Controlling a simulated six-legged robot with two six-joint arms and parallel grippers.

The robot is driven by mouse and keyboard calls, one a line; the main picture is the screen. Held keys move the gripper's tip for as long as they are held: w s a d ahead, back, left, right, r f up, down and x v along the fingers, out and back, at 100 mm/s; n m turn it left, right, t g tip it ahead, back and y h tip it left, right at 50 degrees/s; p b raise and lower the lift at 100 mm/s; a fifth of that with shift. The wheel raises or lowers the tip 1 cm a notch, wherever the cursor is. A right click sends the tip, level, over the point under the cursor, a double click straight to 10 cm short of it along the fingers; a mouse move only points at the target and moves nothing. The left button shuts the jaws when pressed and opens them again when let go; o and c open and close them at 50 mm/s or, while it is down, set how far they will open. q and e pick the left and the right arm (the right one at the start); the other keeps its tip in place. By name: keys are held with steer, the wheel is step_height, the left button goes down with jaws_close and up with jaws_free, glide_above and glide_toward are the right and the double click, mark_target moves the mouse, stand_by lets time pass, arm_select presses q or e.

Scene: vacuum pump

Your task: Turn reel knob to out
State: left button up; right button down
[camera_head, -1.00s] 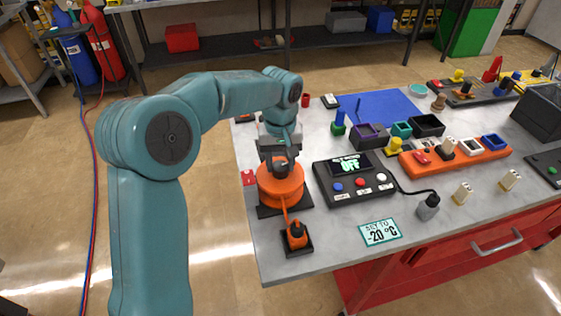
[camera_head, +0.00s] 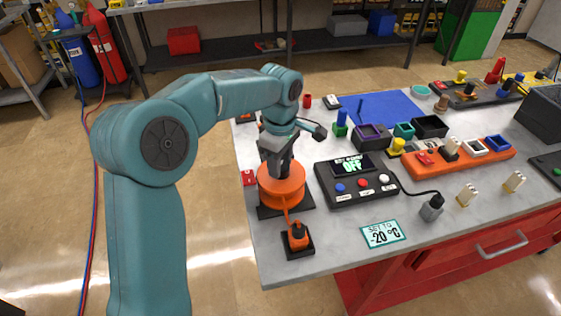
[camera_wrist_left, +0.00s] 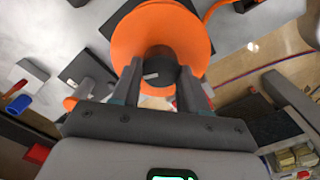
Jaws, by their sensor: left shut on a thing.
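The orange reel (camera_head: 281,187) stands on a black base near the left edge of the table. It also shows in the left wrist view (camera_wrist_left: 180,35). Its dark knob (camera_wrist_left: 157,76), with a short pale mark, lies between my left fingers. My left gripper (camera_head: 277,168) reaches down onto the reel from above and is shut on the knob; in the left wrist view the fingers (camera_wrist_left: 162,90) are on both sides of it. An orange cord runs from the reel to an orange plug (camera_head: 298,236) on a small black block. Any "out" marking cannot be read. My right gripper is not in view.
A black control box (camera_head: 355,181) showing OFF stands right of the reel. A "-20 °C" card (camera_head: 383,234) lies in front. An orange tray (camera_head: 458,161), a blue mat (camera_head: 384,107) and small bins are farther right and back.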

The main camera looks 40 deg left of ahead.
arm_select(q)
steer(key=shift+a+r+n, duration=0.1)
steer(key=shift+n, duration=0.9)
steer(key=shift+a+r+n, duration=0.1)
steer(key=shift+n, duration=0.9)
steer(key=shift+b, duration=0.3)
steer(key=o, duration=1.1)
steer(key=shift+c, duration=0.2)
steer(key=shift+s+d, duration=0.1)
steer(key=shift+f, duration=0.1)
steer(key=shift+r, duration=0.45)
step_height(320, 180, up, 16)
steer(key=p, duration=0.2)
steer(key=shift+f, duration=0.25)
